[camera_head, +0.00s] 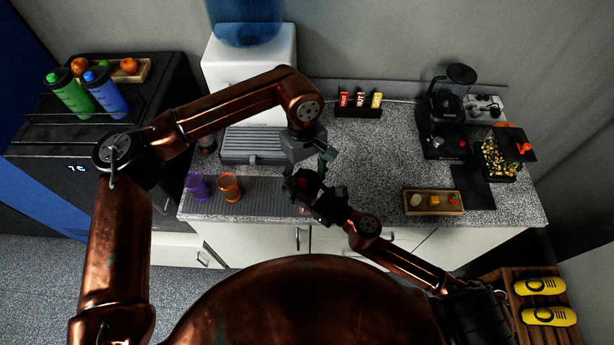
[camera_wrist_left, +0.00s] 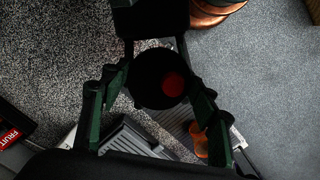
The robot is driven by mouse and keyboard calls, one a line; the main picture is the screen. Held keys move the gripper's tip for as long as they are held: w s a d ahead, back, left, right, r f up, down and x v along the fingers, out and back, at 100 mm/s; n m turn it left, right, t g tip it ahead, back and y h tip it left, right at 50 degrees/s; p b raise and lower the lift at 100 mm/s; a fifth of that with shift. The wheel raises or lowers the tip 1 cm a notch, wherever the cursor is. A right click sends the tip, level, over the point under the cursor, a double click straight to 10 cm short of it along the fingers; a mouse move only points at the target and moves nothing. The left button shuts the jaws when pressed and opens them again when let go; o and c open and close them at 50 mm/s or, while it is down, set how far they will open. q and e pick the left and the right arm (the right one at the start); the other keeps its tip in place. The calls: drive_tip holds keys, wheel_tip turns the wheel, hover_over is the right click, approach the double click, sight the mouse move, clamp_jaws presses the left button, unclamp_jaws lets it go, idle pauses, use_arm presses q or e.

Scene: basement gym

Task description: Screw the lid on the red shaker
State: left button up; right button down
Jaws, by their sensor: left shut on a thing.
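My left gripper (camera_head: 308,168) points down over the counter's front edge. In the left wrist view its two fingers stand on either side of a round black lid (camera_wrist_left: 150,82) with a red spot off its centre, and are shut on it. My right gripper (camera_head: 318,200) reaches in from the lower right, close below the left one. Its dark body shows at the top of the left wrist view (camera_wrist_left: 152,18). Its fingertips are too dark to read. The red shaker's body is hidden; I cannot tell how the lid sits on it.
A purple cup (camera_head: 197,186) and an orange cup (camera_head: 229,188) stand left of the grippers. A wooden tray (camera_head: 433,212) with small food pieces lies to the right. Small packets (camera_head: 359,100) and a blender (camera_head: 447,110) stand at the back. The middle counter is clear.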

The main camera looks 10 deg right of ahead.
use_arm(q)
drive_tip(key=m, duration=0.4)
drive_tip(key=m+y, duration=0.1)
drive_tip(key=m, duration=1.2)
drive_tip(key=shift+w+a+t+y, duration=0.1)
drive_tip(key=shift+t+y, duration=0.3)
drive_tip(key=o, duration=0.9)
